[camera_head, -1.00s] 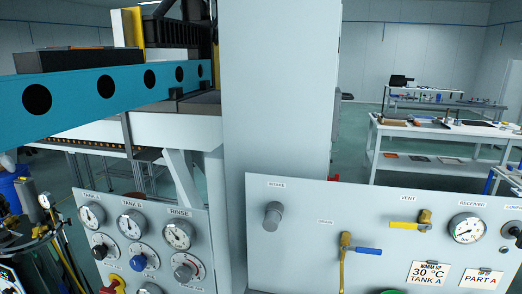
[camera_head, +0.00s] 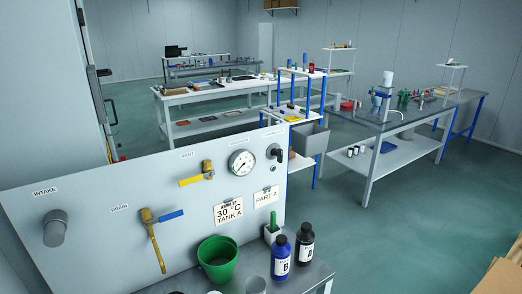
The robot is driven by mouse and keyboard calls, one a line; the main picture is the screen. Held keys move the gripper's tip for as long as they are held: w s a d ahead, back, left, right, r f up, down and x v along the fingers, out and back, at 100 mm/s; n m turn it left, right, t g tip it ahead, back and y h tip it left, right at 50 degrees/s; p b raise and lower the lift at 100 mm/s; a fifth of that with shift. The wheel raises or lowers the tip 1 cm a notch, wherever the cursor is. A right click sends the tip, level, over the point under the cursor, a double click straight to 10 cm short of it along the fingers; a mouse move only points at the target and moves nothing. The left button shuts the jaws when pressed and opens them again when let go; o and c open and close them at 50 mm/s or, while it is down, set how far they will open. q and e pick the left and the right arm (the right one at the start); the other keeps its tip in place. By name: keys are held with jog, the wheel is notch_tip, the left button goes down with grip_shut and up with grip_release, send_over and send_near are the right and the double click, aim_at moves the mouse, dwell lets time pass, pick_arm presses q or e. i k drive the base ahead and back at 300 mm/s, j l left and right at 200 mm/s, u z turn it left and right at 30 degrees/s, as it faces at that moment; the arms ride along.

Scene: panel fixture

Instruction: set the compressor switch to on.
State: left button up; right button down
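The compressor switch (camera_head: 275,152) is a dark rotary handle on a grey round base. It is near the right end of the white panel (camera_head: 110,200), right of the receiver gauge (camera_head: 241,163). Its label above is too small to read now, and I cannot tell which position the handle points to. Neither of my grippers is in view.
A green bucket (camera_head: 218,262) and bottles B (camera_head: 281,258) and A (camera_head: 306,245) stand in front.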

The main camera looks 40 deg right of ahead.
aim_at(278, 153)
jog(key=z, duration=1.5)
